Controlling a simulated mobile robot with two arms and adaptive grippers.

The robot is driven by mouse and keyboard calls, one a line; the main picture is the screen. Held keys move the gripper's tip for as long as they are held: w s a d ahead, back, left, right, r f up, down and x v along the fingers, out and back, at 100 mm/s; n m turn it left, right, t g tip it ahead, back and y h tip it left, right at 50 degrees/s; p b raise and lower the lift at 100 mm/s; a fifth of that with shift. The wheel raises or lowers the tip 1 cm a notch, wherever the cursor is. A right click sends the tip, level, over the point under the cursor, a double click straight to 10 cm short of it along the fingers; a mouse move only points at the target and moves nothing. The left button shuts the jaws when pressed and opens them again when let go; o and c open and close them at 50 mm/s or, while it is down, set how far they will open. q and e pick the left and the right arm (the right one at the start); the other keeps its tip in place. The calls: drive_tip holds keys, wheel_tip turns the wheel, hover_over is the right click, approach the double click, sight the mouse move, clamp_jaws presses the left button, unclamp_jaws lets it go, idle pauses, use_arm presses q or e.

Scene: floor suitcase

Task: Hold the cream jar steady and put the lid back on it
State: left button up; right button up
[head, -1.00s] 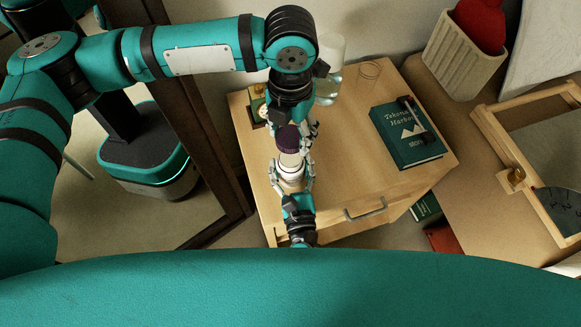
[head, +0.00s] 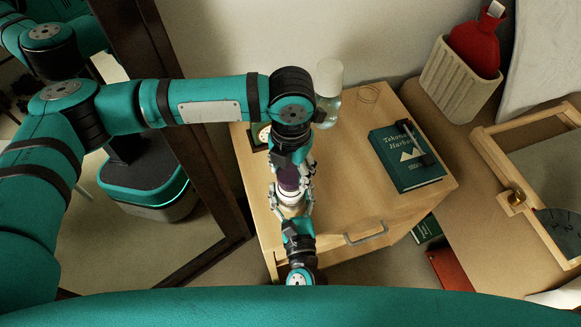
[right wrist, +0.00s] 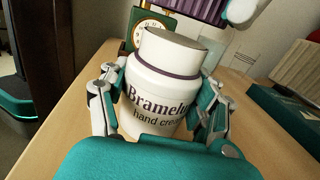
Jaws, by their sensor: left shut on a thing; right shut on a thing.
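The cream jar (right wrist: 160,92) is white with a purple band and dark lettering, and stands upright in the right wrist view. My right gripper (right wrist: 160,112) is shut on it, with fingers on both sides. In the head view the jar (head: 291,198) shows between my right gripper's fingers (head: 296,208). The purple ribbed lid (right wrist: 190,10) is at the top of the right wrist view, above and behind the jar's uncovered top. My left gripper (head: 293,172) is shut on the lid (head: 288,181) in the head view. Whether lid and jar touch is unclear.
The wooden cabinet top (head: 345,190) lies beneath. A small clock (right wrist: 152,28) and a clear bottle with white cap (head: 329,80) stand behind the grippers. A green book (head: 405,158) with a dark object on it lies at right. Free wood lies between the book and grippers.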

sight(290, 191)
use_arm(q)
drive_tip(key=shift+f, duration=0.9)
drive_tip(key=shift+f, duration=0.5)
drive_tip(key=m, duration=0.4)
drive_tip(key=shift+m, duration=0.4)
drive_tip(key=m, duration=0.5)
drive_tip(key=o, duration=0.8)
